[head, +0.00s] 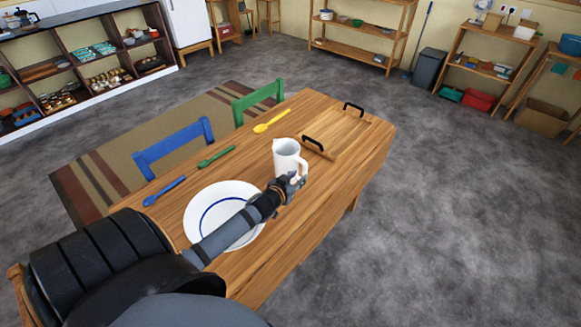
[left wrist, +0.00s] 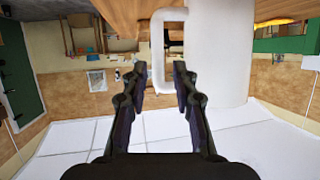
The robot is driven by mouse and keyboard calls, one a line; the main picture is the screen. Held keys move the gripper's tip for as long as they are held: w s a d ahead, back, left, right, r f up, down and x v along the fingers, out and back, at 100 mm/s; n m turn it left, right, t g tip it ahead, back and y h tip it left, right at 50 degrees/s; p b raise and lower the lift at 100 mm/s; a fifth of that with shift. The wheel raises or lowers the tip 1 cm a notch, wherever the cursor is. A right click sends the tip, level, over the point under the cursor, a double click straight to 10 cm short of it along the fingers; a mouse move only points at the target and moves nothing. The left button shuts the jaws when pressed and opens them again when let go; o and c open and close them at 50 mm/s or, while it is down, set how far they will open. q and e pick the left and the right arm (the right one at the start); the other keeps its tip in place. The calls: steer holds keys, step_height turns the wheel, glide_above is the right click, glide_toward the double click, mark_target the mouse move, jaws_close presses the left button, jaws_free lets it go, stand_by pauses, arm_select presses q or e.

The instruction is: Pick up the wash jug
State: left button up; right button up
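The wash jug (head: 286,155) is a white pitcher standing upright on the wooden table (head: 340,170). Its white body (left wrist: 215,60) and its handle (left wrist: 156,50) show large in the left wrist view, which looks upside down. My left gripper (head: 294,183) is at the near side of the jug, at its handle. In the left wrist view my left gripper (left wrist: 160,72) is open, and the handle's upright bar shows between its two fingertips. The right finger overlaps the gap between handle and body. I cannot tell whether a finger touches the handle. My right gripper is not in view.
A white basin (head: 190,215) with a blue ring lies under my left forearm. Blue (head: 164,191), green (head: 215,157) and yellow (head: 271,122) spoons lie along the far edge. A wooden tray (head: 340,130) with black handles is beyond the jug. Blue (head: 172,146) and green (head: 257,100) chairs stand behind.

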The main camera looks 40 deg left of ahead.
mark_target(304, 173)
arm_select(q)
steer(key=x, duration=0.5)
steer(key=shift+w+d+p, duration=0.1)
steer(key=shift+w+p, duration=0.2)
steer(key=shift+w+f, duration=0.3)
steer(key=shift+w, duration=0.15)
steer(key=shift+s, duration=0.1)
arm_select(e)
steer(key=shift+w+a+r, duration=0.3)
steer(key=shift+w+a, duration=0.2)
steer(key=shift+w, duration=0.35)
arm_select(q)
steer(key=shift+c, duration=0.4)
steer(key=shift+r, duration=0.1)
steer(key=c, duration=0.5)
jaws_close()
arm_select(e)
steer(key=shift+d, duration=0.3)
